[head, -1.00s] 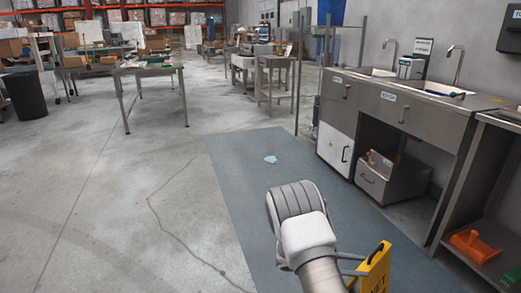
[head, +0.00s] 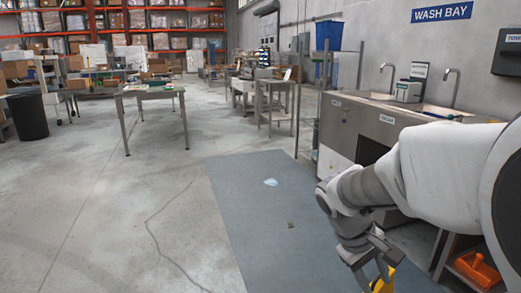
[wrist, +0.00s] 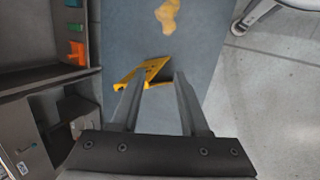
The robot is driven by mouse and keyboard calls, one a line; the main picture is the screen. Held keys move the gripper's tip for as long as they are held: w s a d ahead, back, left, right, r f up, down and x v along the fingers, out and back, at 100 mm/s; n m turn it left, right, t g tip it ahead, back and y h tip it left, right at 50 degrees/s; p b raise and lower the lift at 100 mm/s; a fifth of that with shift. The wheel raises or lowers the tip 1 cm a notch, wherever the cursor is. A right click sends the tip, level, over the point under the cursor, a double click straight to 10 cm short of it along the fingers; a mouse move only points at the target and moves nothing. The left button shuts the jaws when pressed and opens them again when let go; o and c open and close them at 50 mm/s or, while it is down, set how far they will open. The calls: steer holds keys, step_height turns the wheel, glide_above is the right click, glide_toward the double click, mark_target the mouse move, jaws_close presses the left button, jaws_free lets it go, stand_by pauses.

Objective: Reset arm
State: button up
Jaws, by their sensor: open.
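My arm reaches in from the right edge of the head view, bent and pointing down. My gripper (head: 368,272) hangs low over the blue-grey floor mat (head: 240,210), in front of the sink counter. In the wrist view its two fingers (wrist: 158,88) are apart, with nothing held between them. A yellow floor sign (wrist: 146,72) shows beyond the fingertips, below the gripper. In the head view the sign (head: 384,281) is mostly hidden behind the gripper at the bottom edge. I cannot tell how far apart gripper and sign are.
A steel sink counter (head: 375,125) and a shelf with an orange bin (head: 476,268) stand at right. A pale blue scrap (head: 271,182) and small dark spot (head: 291,225) lie on the mat. A yellow patch (wrist: 167,15) shows on it too.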

steer(key=s+a+r+m+t+y, duration=0.2)
steer(key=s+a+r+t+y, duration=0.15)
steer(key=s, duration=0.25)
steer(key=s+a+r+m+t+y, duration=0.2)
steer(key=s+a+r, duration=0.2)
steer(key=s+a, duration=0.15)
step_height(320, 180, up, 28)
steer(key=s+p, duration=0.1)
steer(key=p, duration=2.7)
steer(key=shift+d+p, duration=0.2)
steer(key=shift+p, duration=0.1)
steer(key=shift+d, duration=0.15)
